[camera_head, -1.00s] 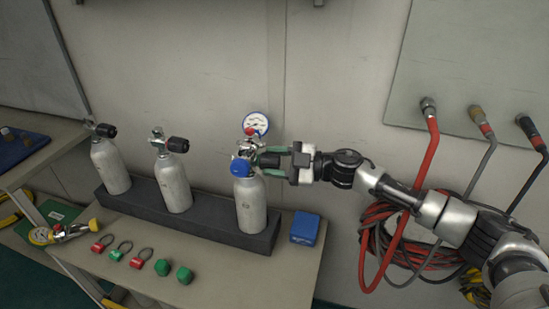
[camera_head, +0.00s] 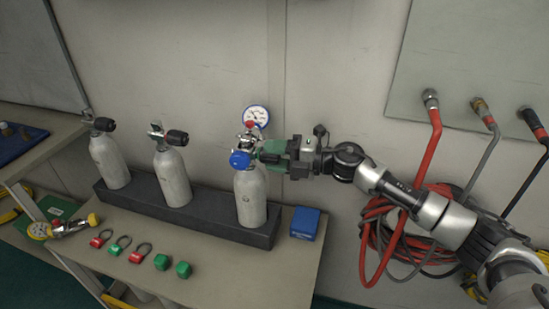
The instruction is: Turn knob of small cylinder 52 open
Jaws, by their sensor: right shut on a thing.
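Three small grey cylinders stand upright in a dark rack (camera_head: 214,223) on the bench. The right one (camera_head: 251,200) has a blue fitting (camera_head: 240,160) and a round white gauge (camera_head: 256,116) at its valve. My right gripper (camera_head: 267,152) comes in from the right and is shut on that cylinder's black valve knob, which its green fingers mostly hide. The middle cylinder (camera_head: 173,178) and the left cylinder (camera_head: 109,161) each show a black knob. I cannot read any number on the cylinders. My left gripper is not in view.
A blue box (camera_head: 305,222) sits right of the rack. Red and green tags (camera_head: 120,246) and green caps (camera_head: 183,269) lie at the bench front. Red and black hoses (camera_head: 378,240) hang on the right, near my right arm. A gauge assembly (camera_head: 62,228) lies at left.

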